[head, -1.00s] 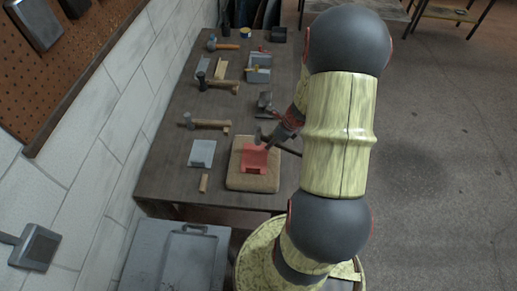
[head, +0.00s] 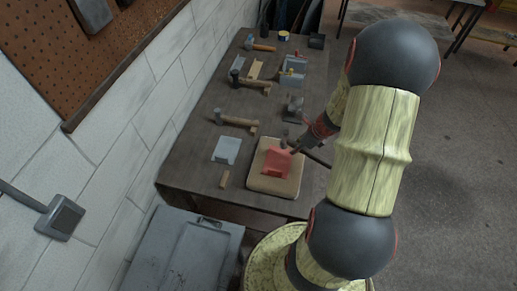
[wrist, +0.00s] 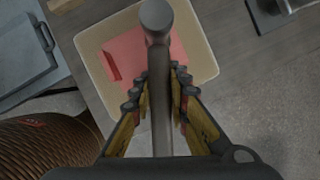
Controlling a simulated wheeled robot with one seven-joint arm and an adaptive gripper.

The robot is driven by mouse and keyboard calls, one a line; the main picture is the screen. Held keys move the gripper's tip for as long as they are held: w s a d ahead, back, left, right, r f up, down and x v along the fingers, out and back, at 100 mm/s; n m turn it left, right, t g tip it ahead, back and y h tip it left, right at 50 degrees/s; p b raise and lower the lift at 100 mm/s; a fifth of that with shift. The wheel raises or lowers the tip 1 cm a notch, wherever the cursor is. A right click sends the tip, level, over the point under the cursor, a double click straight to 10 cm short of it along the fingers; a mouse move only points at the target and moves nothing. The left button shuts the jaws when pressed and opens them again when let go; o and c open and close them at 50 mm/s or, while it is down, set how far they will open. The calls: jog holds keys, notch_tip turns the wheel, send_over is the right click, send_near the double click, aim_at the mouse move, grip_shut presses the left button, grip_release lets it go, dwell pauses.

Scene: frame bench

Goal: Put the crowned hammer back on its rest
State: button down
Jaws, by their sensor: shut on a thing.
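My gripper (wrist: 158,88) is shut on the dark handle of a hammer (wrist: 160,115), with a finger on each side of it. The hammer's rounded grey head (wrist: 156,17) points away from my gripper, over the pad. A red rest (wrist: 128,55) sits on a pale tan pad (wrist: 207,68) beneath the hammer, partly covered by it. In the head view the hammer (head: 318,160) slants across the right side of the red rest (head: 276,165) and the tan pad (head: 262,188). Whether the hammer touches the rest is unclear. The crown is not discernible.
On the bench (head: 195,172), a grey plate (head: 226,149) and a small wooden block (head: 224,179) lie left of the pad. Other hammers (head: 236,121) lie farther back, with a dark metal object (head: 293,108) behind the pad. A grey cabinet (head: 165,255) stands in front.

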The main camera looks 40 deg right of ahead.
jog(key=w+a+f+n+g+y+p, duration=0.1)
jog(key=w+a+f+n+p, duration=0.15)
jog(key=w+a, duration=0.8)
jog(key=w+a+f+n+y+p, duration=0.1)
jog(key=w+a+n+p, duration=0.3)
jog(key=a, duration=1.2)
jog(key=w+a+f+n+g, duration=0.1)
jog(key=w+a+f, duration=0.1)
jog(key=w+a, duration=0.9)
jog(key=w+a+r+m+t, duration=0.1)
jog(key=w+a+m, duration=0.2)
jog(key=w+a, duration=0.1)
jog(key=shift+w, duration=0.15)
jog(key=shift+r+p, duration=0.15)
jog(key=shift+p, duration=0.15)
jog(key=shift+f+b, duration=2.8)
jog(key=shift+f, duration=0.75)
jog(key=shift+f+b, duration=1.15)
jog(key=shift+f, duration=0.3)
jog(key=c, duration=1.6)
grip_release()
jog(key=shift+c, duration=0.2)
